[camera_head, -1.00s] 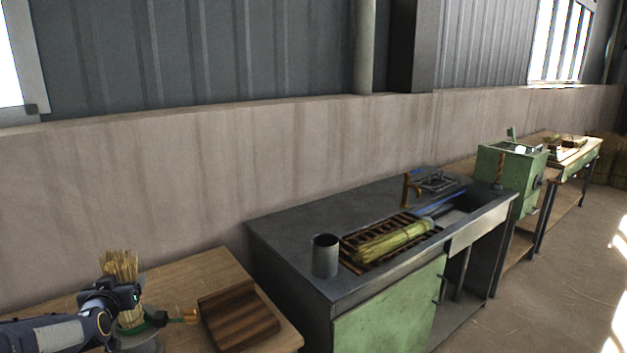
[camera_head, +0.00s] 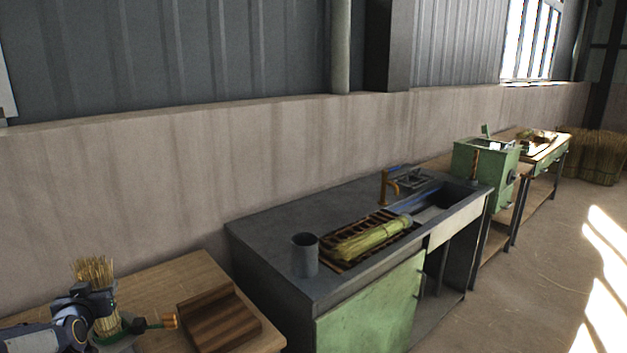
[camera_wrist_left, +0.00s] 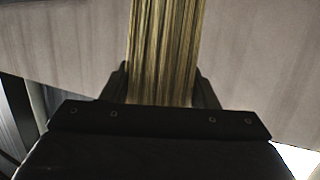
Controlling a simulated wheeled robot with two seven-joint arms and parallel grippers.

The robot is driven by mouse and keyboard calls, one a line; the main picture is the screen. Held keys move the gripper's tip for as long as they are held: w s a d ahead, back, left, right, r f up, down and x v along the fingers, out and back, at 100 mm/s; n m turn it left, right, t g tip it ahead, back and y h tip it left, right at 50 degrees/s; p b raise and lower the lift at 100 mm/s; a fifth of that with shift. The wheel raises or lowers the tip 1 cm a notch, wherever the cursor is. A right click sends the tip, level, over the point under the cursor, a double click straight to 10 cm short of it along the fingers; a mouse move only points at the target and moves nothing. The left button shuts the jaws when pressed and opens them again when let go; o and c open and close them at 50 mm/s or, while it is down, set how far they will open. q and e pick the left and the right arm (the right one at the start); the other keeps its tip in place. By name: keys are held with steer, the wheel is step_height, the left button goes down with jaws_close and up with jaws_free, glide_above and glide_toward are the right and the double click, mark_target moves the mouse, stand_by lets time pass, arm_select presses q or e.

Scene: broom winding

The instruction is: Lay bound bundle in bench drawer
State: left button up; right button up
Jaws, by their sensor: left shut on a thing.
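A straw bundle (camera_head: 95,271) stands upright at the lower left of the head view. My left gripper (camera_head: 100,305) is shut on it. In the left wrist view the straw bundle (camera_wrist_left: 163,50) sits between the two fingers (camera_wrist_left: 162,90). Its lower end is hidden by the gripper, and I cannot make out a binding. A far wooden bench (camera_head: 543,149) with a green front stands at the right. I cannot tell whether a drawer there is open. My right gripper is not in view.
A near wooden table (camera_head: 190,272) carries a slatted wooden block (camera_head: 220,318). A dark sink bench (camera_head: 262,237) holds a grey cup (camera_head: 305,255) and green stalks (camera_head: 372,241) on a rack. A green machine (camera_head: 485,163) stands beyond. Open floor (camera_head: 530,270) lies at the right.

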arm_select(q)
steer(key=shift+r, duration=0.15)
steer(key=shift+c, duration=0.3)
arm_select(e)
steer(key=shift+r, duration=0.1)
